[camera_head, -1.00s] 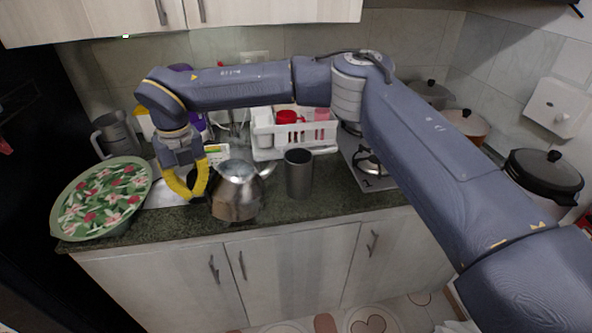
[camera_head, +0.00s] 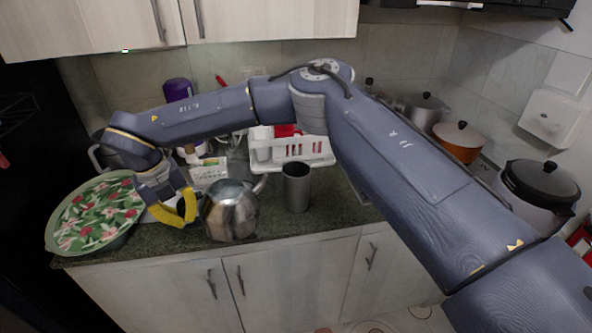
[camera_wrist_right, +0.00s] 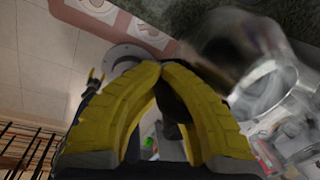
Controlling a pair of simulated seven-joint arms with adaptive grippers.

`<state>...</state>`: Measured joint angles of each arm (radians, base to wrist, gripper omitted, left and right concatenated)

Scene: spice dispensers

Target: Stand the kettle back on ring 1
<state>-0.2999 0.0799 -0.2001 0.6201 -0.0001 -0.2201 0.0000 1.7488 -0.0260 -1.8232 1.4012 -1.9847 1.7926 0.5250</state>
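A shiny metal kettle (camera_head: 232,214) is near the counter's front edge, its spout toward the right. My right gripper (camera_head: 184,212) is at the kettle's left side, its yellow fingers closed around its dark handle. In the right wrist view the fingers (camera_wrist_right: 160,68) converge with a dark piece, apparently the handle, between them, and the kettle body (camera_wrist_right: 235,60) is beside them on the right. Whether the kettle touches the counter is unclear. The hob is almost wholly hidden behind my right arm, and no ring shows.
A grey metal cup (camera_head: 297,188) stands just right of the kettle. A white dish rack (camera_head: 300,165) is behind it, and a floral tray (camera_head: 95,215) is at left. Pots, including an orange one (camera_head: 459,143), stand at right. Bare counter (camera_head: 300,225) lies in front of the cup.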

